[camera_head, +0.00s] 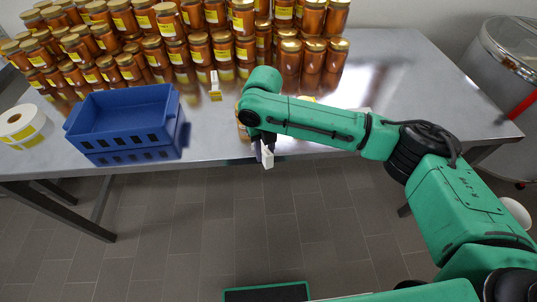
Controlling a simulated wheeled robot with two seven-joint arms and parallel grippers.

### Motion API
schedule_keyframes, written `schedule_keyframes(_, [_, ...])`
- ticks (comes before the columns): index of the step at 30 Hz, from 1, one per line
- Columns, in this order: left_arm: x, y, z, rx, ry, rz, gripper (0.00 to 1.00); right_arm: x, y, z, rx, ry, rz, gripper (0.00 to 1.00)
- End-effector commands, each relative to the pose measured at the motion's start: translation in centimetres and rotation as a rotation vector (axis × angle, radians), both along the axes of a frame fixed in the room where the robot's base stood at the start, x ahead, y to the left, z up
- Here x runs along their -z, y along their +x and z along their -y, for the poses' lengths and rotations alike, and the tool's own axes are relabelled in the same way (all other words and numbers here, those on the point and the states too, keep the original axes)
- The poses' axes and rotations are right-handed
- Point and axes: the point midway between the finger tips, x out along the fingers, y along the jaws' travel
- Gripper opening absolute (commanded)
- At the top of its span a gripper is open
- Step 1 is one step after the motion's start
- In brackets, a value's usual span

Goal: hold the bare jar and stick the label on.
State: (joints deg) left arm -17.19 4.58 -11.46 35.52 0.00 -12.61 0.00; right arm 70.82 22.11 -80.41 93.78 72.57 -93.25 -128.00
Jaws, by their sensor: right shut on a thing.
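My right gripper (264,152) hangs at the table's front edge, partly hidden by its own wrist. It is shut on a small white flat piece (267,157) that looks like the label, seen tilted. A sliver of something amber-brown (242,131) shows just left of my right wrist; it may be a jar, but the arm hides most of it. My left gripper is not in view.
Rows of jars with yellow labels (130,67) fill the back left of the steel table (400,75). A blue crate (125,113) and a label roll (20,122) stand front left. A small yellow-and-white piece (215,87) stands between. A steel tank (510,55) is right.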

Motion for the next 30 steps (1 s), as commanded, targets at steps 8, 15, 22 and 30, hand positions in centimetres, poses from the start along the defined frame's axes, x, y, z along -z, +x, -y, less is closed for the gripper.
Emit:
schedule_keyframes(8, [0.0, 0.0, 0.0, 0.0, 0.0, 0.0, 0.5, -0.1, 3.4, -1.1, 0.005, -0.001, 0.001, 0.0])
schedule_keyframes(15, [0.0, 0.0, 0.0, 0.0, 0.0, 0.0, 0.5, 0.0, 5.8, -1.9, 0.005, -0.001, 0.001, 0.0])
schedule_keyframes(22, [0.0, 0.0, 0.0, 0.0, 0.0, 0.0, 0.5, 0.1, 5.5, -1.6, 0.002, 0.001, -0.001, 0.0])
schedule_keyframes(30, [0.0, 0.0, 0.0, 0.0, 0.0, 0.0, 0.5, 0.1, 2.4, -0.7, 0.003, 0.001, -0.001, 0.0])
